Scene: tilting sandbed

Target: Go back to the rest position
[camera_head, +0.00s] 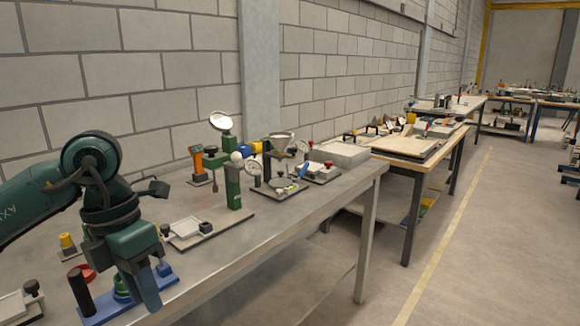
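My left arm comes in from the left, dark green. Its gripper (142,288) points down over the near left part of the grey workbench (265,215). The fingers are seen nearly edge-on, so I cannot tell how far apart they are or whether they hold anything. Beneath and beside them is a blue base (100,312) with a black post (80,291) and a green round part (121,287), partly hidden by the gripper. My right gripper is not in view.
A green stand (232,185) with a round mirror (221,121), a small tray (188,231) and a dial gauge (253,167) stand on the bench. A block wall runs behind.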

